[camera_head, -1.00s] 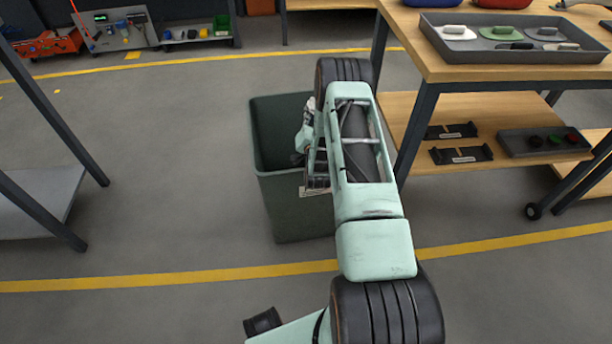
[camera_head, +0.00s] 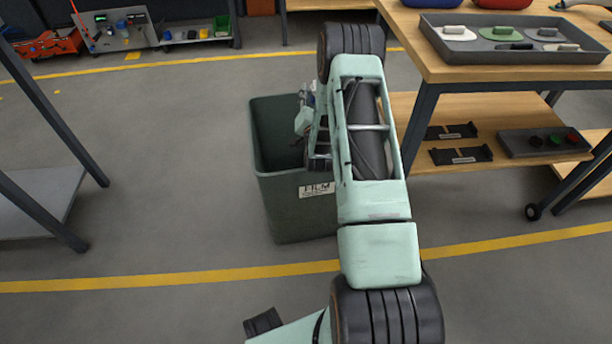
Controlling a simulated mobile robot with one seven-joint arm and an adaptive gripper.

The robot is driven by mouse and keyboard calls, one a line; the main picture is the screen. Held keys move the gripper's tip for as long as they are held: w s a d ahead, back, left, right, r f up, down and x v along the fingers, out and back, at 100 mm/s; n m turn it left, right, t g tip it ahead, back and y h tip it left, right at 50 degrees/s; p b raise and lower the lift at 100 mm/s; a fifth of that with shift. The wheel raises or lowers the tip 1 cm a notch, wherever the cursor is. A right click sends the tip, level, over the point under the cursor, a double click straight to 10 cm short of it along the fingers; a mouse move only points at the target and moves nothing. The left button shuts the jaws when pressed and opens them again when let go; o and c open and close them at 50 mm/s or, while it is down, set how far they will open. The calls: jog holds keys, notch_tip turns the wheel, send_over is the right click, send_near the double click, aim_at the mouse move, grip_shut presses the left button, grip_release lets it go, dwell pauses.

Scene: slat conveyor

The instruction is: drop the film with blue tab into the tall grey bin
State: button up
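The tall grey bin (camera_head: 290,205) stands on the floor left of my arm, dark grey-green and open at the top. A white label reading FILM is on its front. My wrist is over the right part of the bin's opening. My gripper (camera_head: 301,137) is small and mostly hidden by my own wrist and arm, pointing down towards the bin. I cannot tell whether its fingers are open or shut. I cannot make out the film with blue tab in this view. The visible inside of the bin is dark, and its bottom is partly hidden.
A wooden workbench (camera_head: 460,65) stands right of my arm, with a grey tray (camera_head: 432,36) on top and a smaller tray (camera_head: 508,145) on its lower shelf. A metal rack (camera_head: 50,195) stands at left. The floor between rack and bin is clear.

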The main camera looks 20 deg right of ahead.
jog(key=shift+r, duration=1.45)
